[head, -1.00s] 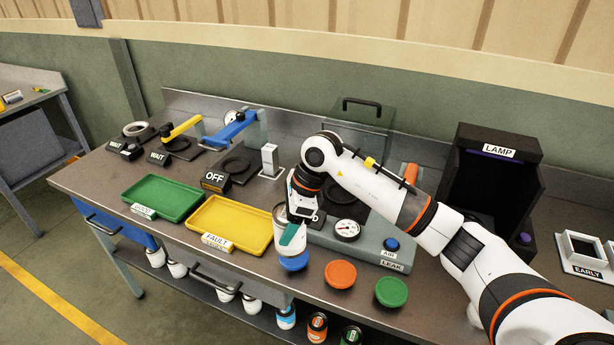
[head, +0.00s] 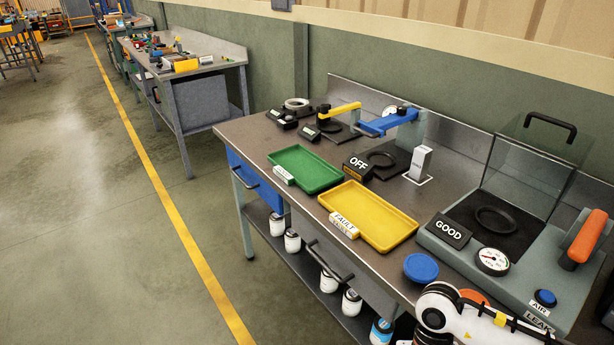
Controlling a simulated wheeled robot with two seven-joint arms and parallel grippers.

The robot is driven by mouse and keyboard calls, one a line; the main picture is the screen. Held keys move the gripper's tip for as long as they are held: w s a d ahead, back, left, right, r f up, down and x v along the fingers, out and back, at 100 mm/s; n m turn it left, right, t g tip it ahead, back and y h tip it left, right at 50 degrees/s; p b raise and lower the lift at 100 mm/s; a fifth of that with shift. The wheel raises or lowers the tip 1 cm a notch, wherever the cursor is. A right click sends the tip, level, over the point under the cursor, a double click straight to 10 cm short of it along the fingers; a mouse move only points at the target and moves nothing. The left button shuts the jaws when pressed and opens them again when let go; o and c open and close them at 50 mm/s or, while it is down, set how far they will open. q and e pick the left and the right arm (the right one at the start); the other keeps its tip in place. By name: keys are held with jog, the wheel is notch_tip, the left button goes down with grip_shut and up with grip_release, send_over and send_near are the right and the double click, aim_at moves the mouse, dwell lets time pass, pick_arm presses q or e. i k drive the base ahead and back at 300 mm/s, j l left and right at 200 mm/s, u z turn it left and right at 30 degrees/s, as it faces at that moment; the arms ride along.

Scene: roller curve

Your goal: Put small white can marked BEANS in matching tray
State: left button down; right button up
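The green tray (head: 306,168) lies on the bench with a small label at its front edge that I cannot read clearly. The yellow tray (head: 374,217) beside it is labelled FAULT. Both trays look empty. No can marked BEANS can be made out. A white link of my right arm shows at the bottom right edge, but its gripper is out of the picture. My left gripper is not in view. The leak tester (head: 470,249) has an open clear lid, an empty dark ring seat and a sign (head: 449,230) reading GOOD.
White cans (head: 329,281) stand on the shelf below. A blue disc (head: 421,268) and an orange disc lie by the bench's front edge. A sign reading OFF (head: 358,167) stands behind the trays. Floor at left is open.

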aim_at(294, 160)
jog(key=i+j+z, duration=0.1)
jog(key=i+j, duration=0.35)
jog(key=j, duration=0.25)
jog(key=i+j+z, duration=0.15)
jog(key=j, duration=0.2)
jog(key=i+j, duration=0.25)
jog(key=j, duration=0.15)
jog(key=i+j+z, duration=0.15)
jog(key=j, duration=0.2)
